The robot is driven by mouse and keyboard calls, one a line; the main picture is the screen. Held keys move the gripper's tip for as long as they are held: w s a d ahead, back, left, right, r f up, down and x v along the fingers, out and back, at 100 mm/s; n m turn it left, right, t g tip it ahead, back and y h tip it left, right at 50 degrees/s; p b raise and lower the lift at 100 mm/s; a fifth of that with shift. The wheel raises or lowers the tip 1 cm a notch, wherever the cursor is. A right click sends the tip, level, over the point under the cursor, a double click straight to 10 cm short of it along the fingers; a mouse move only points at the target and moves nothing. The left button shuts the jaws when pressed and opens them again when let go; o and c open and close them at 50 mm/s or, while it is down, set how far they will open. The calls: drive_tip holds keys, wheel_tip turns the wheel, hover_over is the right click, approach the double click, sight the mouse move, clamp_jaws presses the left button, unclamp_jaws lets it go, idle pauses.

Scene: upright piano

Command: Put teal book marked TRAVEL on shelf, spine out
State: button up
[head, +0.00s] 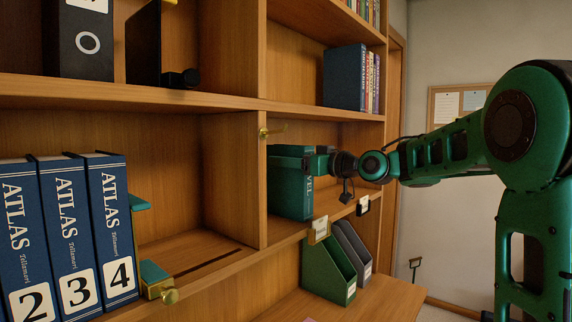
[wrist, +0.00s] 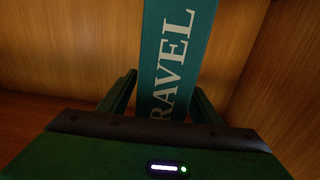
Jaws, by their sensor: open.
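The teal book (head: 290,192) stands upright in the right-hand compartment of the middle shelf (head: 291,233), with part of its lettering, "VEL", showing on its outward side. In the wrist view the book's teal spine (wrist: 174,55) faces me and reads "RAVEL", with its first letter hidden behind my gripper. My gripper (head: 300,155) is at the compartment's opening, close to the book's spine. In the wrist view its two fingers (wrist: 160,95) are apart, one on each side of the book. I cannot tell whether either finger touches it.
Blue ATLAS volumes (head: 70,235) stand in the left compartment. An upright divider (head: 232,180) with a brass hook (head: 272,131) separates it from the book's compartment. Green and grey file holders (head: 328,268) stand below. More books (head: 350,77) stand on the shelf above.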

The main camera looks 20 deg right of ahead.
drive_tip(key=v, duration=1)
drive_tip(key=shift+s+d, duration=0.25)
drive_tip(key=shift+s, duration=0.05)
